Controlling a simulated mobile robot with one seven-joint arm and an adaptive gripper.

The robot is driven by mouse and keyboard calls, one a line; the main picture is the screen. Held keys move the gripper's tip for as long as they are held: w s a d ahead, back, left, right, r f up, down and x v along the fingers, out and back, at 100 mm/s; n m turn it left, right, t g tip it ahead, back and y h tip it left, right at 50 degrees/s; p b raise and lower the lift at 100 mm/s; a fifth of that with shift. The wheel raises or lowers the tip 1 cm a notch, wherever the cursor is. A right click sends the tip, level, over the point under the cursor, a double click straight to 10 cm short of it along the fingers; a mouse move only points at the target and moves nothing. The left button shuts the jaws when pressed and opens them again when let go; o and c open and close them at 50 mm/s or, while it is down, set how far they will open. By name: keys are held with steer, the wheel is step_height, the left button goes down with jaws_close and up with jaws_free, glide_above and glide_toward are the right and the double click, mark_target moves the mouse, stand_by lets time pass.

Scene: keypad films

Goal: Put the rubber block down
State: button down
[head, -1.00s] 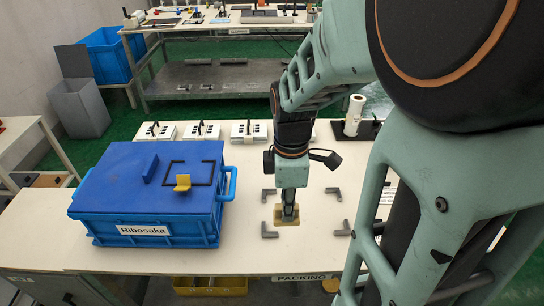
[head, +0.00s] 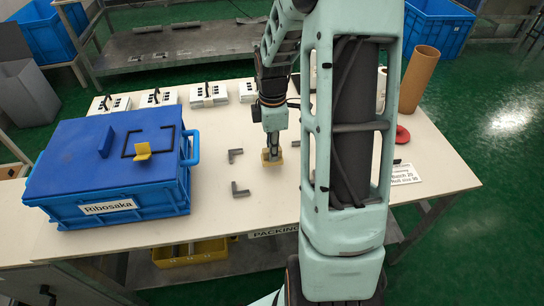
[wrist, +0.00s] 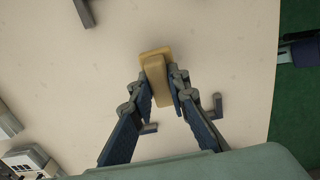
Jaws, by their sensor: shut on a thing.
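The rubber block (head: 272,160) is a small tan-yellow block below my gripper (head: 271,150). In the wrist view the block (wrist: 157,75) sits between the two fingers of my gripper (wrist: 162,92), which is shut on it. The block is at or just above the white table (head: 215,215); I cannot tell whether it touches. Grey L-shaped corner pieces lie on the table around this spot, two of them left of the block, an upper one (head: 235,155) and a lower one (head: 240,189). My arm hides the area right of the block.
A blue lidded box (head: 60,165) labelled Ribosaka stands at the left. Several white keypad units, one (head: 208,94) among them, line the back edge. Bare table lies in front.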

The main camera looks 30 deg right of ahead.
steer(key=shift+f, duration=1.45)
steer(key=shift+f, duration=0.15)
steer(key=c, duration=1.8)
jaws_free()
steer(key=shift+c, duration=0.2)
step_height(320, 180, up, 12)
steer(key=shift+r+p, duration=0.2)
steer(key=shift+p, duration=0.7)
